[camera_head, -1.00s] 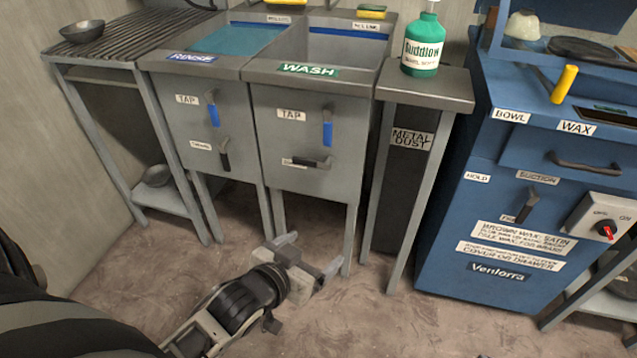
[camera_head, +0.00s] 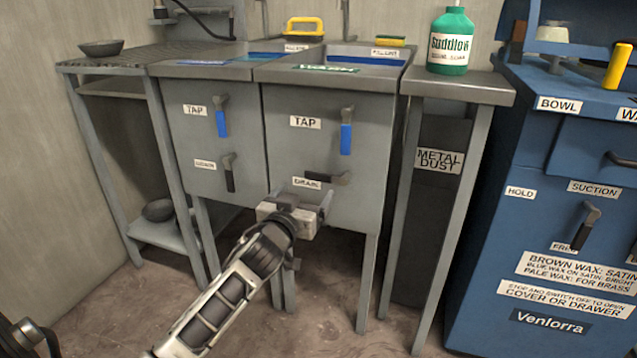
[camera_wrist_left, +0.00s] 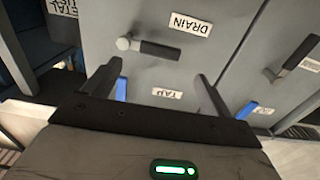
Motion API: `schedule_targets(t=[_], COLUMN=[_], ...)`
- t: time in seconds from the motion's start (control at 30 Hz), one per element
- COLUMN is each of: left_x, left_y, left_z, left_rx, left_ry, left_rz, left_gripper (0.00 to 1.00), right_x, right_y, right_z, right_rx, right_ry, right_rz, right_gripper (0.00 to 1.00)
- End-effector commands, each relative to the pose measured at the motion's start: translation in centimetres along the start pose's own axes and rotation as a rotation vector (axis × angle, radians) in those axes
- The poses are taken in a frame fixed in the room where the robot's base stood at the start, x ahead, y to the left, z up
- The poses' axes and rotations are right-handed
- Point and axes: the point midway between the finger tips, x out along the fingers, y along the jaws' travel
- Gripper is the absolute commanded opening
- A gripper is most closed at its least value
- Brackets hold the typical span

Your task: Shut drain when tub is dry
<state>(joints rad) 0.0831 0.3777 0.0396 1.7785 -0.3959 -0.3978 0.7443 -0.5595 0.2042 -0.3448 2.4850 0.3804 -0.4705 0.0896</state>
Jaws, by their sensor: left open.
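The wash tub (camera_head: 350,55) is the right one of two grey sinks; from this low angle its inside barely shows, so I cannot tell if it is dry. On its front, the drain lever (camera_head: 328,179) has a black grip lying level, beside the DRAIN label (camera_head: 306,183). The same drain lever shows in the left wrist view (camera_wrist_left: 158,49), ahead of the fingers. My left gripper (camera_head: 300,203) is open and empty, just below the drain lever and label in the head view, apart from the lever as far as I can see. My right gripper is not in view.
The wash tap lever (camera_head: 346,135) with a blue grip hangs down above the drain lever. The rinse tub's drain lever (camera_head: 229,175) hangs down at left. A soap bottle (camera_head: 450,42) stands on the side table; a blue cabinet (camera_head: 560,200) stands at right.

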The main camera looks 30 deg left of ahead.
Motion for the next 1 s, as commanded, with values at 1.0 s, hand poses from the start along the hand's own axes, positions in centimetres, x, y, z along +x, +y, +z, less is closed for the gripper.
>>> schedule_targets(t=[1.0], left_x=[9.1], left_y=[0.0], left_z=[0.1], left_rx=[0.000], left_ry=[-0.002], left_rz=[0.000], left_gripper=[0.48], right_x=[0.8], right_y=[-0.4], right_z=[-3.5], right_rx=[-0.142], right_ry=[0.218], right_rz=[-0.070], right_gripper=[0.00])
